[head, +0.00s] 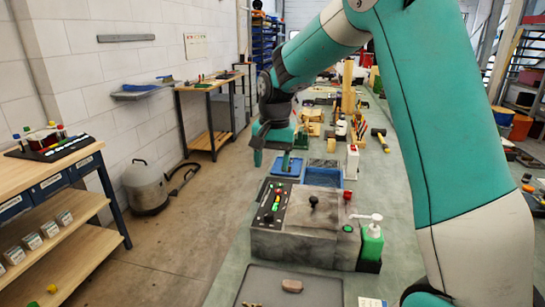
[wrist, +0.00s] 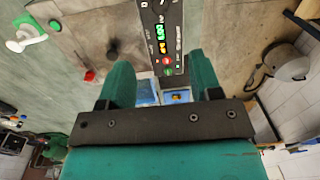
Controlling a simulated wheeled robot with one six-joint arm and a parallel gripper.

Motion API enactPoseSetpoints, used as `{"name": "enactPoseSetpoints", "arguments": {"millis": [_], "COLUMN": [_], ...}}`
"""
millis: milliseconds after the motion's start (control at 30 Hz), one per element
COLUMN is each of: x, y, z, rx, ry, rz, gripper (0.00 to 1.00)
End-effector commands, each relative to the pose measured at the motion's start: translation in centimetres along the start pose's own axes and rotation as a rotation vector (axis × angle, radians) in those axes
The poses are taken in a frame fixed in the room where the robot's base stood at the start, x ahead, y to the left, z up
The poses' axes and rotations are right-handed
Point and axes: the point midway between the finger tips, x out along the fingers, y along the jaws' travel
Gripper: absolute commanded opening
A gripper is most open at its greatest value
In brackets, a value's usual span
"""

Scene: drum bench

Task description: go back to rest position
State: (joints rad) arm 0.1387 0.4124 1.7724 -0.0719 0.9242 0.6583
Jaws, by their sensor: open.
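My gripper (head: 272,150) hangs from my teal arm over the left edge of the long bench, in the head view. In the wrist view its two teal fingers (wrist: 161,85) are spread apart with nothing between them. Below and beyond it lies a blue tray (head: 287,166), partly hidden by the gripper. A grey control box (head: 308,239) with a black joystick, a lit button panel (head: 270,203) and a red button stands on the bench, nearer the head camera than the gripper. The panel also shows in the wrist view (wrist: 165,40), ahead of the fingers.
A green pump bottle (head: 371,245) stands right of the control box. A dark tray (head: 262,284) holding a brown piece lies at the near end. Tools and wooden pieces (head: 348,95) crowd the bench farther back. The floor (head: 185,225) left of the bench is clear beside a grey canister (head: 147,187).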

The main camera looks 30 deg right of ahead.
Motion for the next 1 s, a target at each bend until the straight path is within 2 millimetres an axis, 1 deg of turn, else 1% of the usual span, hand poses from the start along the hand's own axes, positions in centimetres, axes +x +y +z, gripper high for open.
{"name": "enactPoseSetpoints", "arguments": {"millis": [33, 100, 200, 767, 833, 867, 967, 1000], "x": [-0.6, -1.3, -1.8, -1.9, -2.2, -2.5, -3.4, -3.8], "y": [0.0, 0.0, 0.0, -0.1, -0.3, -0.5, -1.3, -1.5], "z": [-0.1, 0.0, 0.0, 0.2, 1.2, 2.0, 6.5, 9.0], "rx": [0.000, 0.001, 0.001, -0.007, -0.048, -0.080, -0.260, -0.358], "ry": [0.003, 0.002, 0.000, 0.000, -0.001, -0.002, -0.010, -0.014], "rz": [-0.002, -0.001, 0.000, -0.001, -0.010, -0.016, -0.052, -0.073], "gripper": [0.58, 0.58, 0.58, 0.58, 0.58, 0.58, 0.58, 0.58]}}
